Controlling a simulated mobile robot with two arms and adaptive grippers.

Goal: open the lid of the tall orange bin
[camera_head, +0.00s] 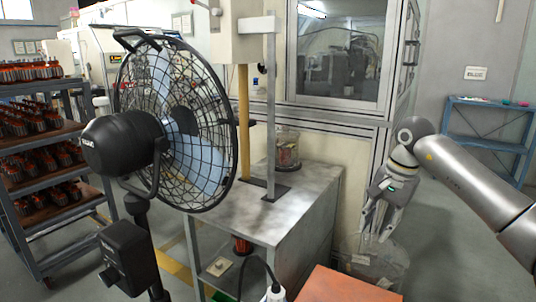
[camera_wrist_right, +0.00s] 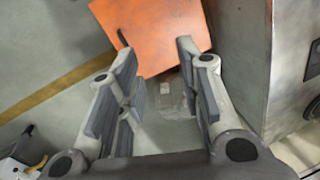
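The flat orange top (camera_head: 345,286) of the tall bin shows at the bottom of the head view, cut off by the frame edge. In the right wrist view the orange top (camera_wrist_right: 150,32) lies beyond the fingertips, with a small dark mark near its left edge. It looks flat; I cannot tell lid from body. My right gripper (camera_head: 377,235) points down, behind and to the right of the orange top in the head view, and is apart from it. Its fingers (camera_wrist_right: 157,48) are spread with nothing between them. My left gripper is not in view.
A clear container (camera_head: 375,264) stands below my right gripper. A metal table (camera_head: 285,200) with a clear jar (camera_head: 287,150) is left of it. A large black fan (camera_head: 175,125) and a rack (camera_head: 45,150) of armatures fill the left. A blue shelf (camera_head: 490,130) stands far right.

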